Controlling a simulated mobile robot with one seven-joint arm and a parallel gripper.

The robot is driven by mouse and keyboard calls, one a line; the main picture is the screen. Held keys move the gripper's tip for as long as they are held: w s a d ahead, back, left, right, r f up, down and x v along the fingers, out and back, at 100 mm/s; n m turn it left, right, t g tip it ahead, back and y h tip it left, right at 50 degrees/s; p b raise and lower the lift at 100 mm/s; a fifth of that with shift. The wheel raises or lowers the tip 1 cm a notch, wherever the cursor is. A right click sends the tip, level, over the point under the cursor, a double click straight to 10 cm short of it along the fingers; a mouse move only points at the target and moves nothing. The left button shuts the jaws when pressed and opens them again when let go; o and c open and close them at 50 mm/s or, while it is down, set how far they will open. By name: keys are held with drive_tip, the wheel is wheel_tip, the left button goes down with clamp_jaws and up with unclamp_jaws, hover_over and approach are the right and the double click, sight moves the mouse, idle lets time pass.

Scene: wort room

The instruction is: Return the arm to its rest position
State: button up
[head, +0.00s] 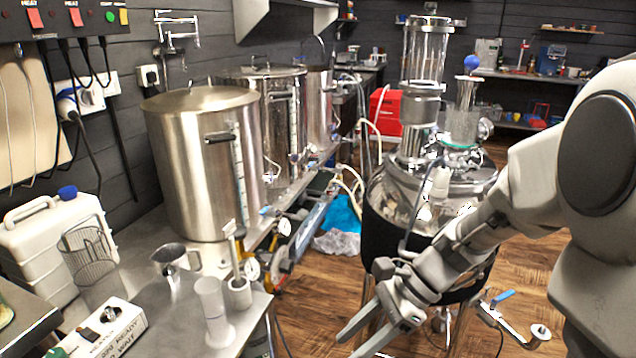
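My arm reaches in from the right of the head view, bent at the elbow and sloping down to the left. My gripper (366,338) is at the lower middle, in front of the dark-jacketed steel vessel (393,222) and right of the steel bench's front corner. Its two fingers are spread apart, with nothing seen between them. The fingertips point down and left and appear clear of the bench; how far they are from the vessel is hard to tell.
Large steel kettles (203,160) stand along the bench (215,262). A white measuring cylinder (213,312), a steel jug (171,258) and a white canister (58,240) are at its near end. A valve with a blue lever (503,297) sticks out low right. Wooden floor (322,285) shows between.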

drive_tip(key=s+d+r+n+t+h, duration=0.75)
drive_tip(key=r+n, duration=0.45)
drive_tip(key=n, duration=0.4)
wheel_tip(320, 180, up, 16)
drive_tip(key=p, duration=1.6)
drive_tip(key=shift+s+d+h, duration=0.3)
drive_tip(key=shift+s+h, duration=0.05)
drive_tip(key=shift+s, duration=0.05)
drive_tip(key=shift+o, duration=0.2)
